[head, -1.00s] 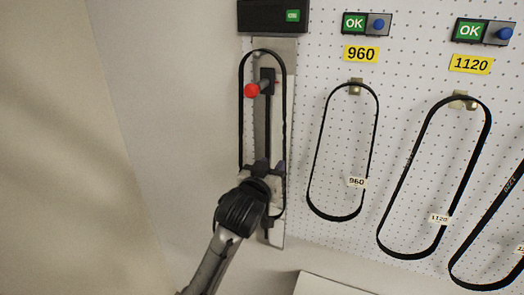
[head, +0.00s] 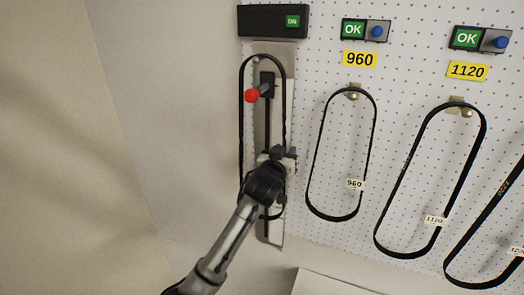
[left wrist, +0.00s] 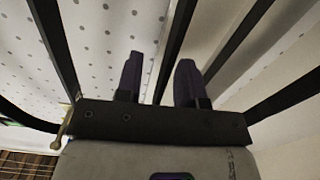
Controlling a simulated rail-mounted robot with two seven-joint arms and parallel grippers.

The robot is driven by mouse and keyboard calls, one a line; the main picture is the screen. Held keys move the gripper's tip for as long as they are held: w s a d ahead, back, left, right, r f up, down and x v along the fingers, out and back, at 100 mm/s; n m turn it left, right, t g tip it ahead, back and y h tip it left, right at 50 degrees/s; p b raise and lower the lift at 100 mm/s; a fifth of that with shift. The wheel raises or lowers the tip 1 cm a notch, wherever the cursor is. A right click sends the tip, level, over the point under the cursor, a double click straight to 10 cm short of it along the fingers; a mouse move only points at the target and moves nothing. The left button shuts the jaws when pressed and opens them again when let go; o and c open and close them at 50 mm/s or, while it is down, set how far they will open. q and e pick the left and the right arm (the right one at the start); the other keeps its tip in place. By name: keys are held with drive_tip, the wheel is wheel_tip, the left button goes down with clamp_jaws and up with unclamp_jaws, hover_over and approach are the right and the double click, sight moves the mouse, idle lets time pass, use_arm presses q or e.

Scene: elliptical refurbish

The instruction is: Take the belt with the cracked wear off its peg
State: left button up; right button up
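A black belt (head: 242,110) hangs as a long loop on the narrow metal fixture with a red knob (head: 251,96). Other black belts hang on pegs: one tagged 960 (head: 312,160), one tagged 1120 (head: 392,195), and one cut off at the right edge (head: 482,215). Cracks cannot be made out on any belt. My left gripper (head: 284,153) is in front of the fixture's lower half, by the right strand of its belt. In the left wrist view its two fingers (left wrist: 158,78) are apart, with dark strips behind and beside them. My right gripper is out of view.
Green OK panels with blue buttons (head: 376,32) and yellow labels (head: 360,59) sit above the pegs on the white perforated board (head: 410,90). A dark box with a green display (head: 272,20) tops the fixture. A pale surface (head: 325,284) juts out below. Bare wall lies left.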

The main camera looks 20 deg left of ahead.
use_arm(q)
drive_tip(key=shift+w, duration=0.5)
clamp_jaws()
